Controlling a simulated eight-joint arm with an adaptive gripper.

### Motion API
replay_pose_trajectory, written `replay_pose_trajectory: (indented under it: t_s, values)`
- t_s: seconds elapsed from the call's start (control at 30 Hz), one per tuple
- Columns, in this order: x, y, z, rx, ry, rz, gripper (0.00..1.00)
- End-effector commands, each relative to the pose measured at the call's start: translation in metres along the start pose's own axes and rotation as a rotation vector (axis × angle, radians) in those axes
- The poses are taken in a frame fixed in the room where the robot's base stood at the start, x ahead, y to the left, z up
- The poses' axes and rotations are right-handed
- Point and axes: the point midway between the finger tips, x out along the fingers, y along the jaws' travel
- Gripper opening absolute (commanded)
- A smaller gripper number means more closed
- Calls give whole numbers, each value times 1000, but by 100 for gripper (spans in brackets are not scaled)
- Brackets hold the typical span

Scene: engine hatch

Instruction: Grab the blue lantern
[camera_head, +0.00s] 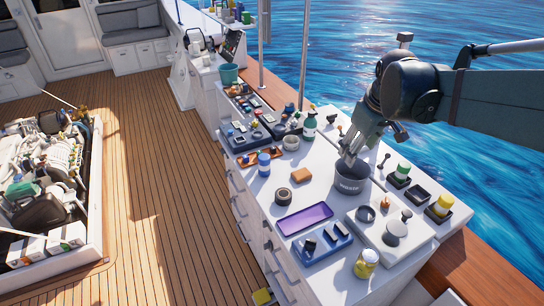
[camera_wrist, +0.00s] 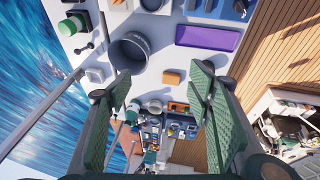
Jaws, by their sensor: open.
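A small blue and white cylinder (camera_head: 264,163), which looks like the blue lantern, stands upright on the white counter in the head view, near the counter's left edge. My gripper (camera_head: 349,160) is to its right, pointing down close above a grey pot (camera_head: 352,187). In the wrist view my gripper (camera_wrist: 164,75) has its two green-padded fingers wide apart, with nothing held between them. The grey pot (camera_wrist: 130,52) is beside the left fingertip. I cannot make out the blue cylinder clearly in the wrist view; the right finger may hide it.
An orange-brown block (camera_head: 301,175) and a black ring (camera_head: 283,196) stand near the blue cylinder. A purple tray (camera_head: 304,218) and a yellow jar (camera_head: 366,263) are nearer the front. A green bottle (camera_head: 310,126) stands behind. Bare counter lies between the block and pot.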

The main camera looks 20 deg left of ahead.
Motion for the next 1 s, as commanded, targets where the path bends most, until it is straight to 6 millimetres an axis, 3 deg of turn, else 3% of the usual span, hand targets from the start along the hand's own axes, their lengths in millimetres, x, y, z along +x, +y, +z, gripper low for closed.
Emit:
replay_pose_trajectory:
  t_s: [0.53, 1.0]
  values:
    - [63, -14, -100, -251, -56, -72, 51]
    - [131, -45, -177, -467, -99, -138, 51]
